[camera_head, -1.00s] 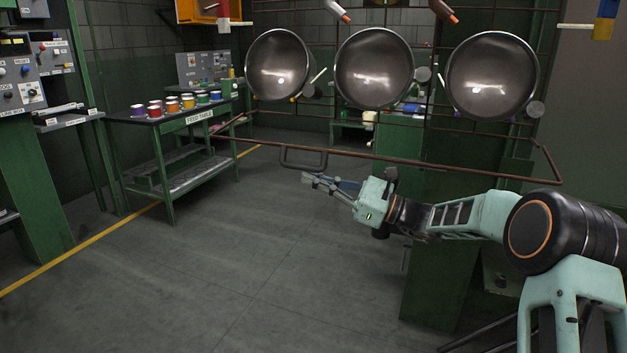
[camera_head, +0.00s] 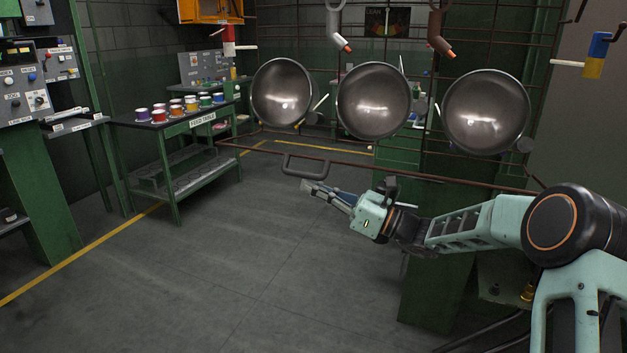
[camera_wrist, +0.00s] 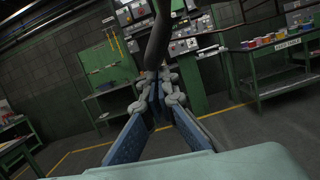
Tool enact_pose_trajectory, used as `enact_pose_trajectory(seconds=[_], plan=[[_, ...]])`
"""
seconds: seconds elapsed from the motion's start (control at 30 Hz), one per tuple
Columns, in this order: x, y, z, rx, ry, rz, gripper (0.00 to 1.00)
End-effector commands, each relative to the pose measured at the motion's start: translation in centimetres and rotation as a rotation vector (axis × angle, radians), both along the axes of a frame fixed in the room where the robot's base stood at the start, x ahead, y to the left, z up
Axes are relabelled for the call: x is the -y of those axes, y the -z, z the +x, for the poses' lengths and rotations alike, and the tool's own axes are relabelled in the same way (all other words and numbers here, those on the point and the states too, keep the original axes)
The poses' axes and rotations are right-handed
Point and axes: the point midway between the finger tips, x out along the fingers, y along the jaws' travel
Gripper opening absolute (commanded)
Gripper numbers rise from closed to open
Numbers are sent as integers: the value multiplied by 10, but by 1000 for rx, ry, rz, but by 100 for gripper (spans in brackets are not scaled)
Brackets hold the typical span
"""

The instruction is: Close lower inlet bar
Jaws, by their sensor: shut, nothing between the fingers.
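The lower inlet bar (camera_head: 440,179) is a long thin brown bar running across below the three round pans. A grey loop handle (camera_head: 305,165) hangs off its left part. My gripper (camera_head: 306,186) is shut and empty just below and in front of the handle. In the wrist view, my shut fingers (camera_wrist: 158,92) meet at the centre, and the dark handle (camera_wrist: 160,38) rises right in front of the fingertips. It looks close to touching; contact is unclear. The bar stands out from the hanging pans, with a gap below them.
Three shiny pans, the left (camera_head: 282,93), middle (camera_head: 373,101) and right (camera_head: 486,112), hang above the bar. A green feed table (camera_head: 175,130) with several coloured cups stands at the left. A green post (camera_head: 440,280) is below my arm. The floor at centre-left is clear.

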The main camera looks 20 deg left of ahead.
Motion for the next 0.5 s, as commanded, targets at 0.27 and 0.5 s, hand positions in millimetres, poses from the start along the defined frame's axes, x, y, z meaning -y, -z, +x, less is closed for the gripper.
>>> enact_pose_trajectory(seconds=[0.27, 0.5], plan=[[0, -49, -2, -189, 1, 20, 0], [0, -78, 1, -352, 1, 34, 0]])
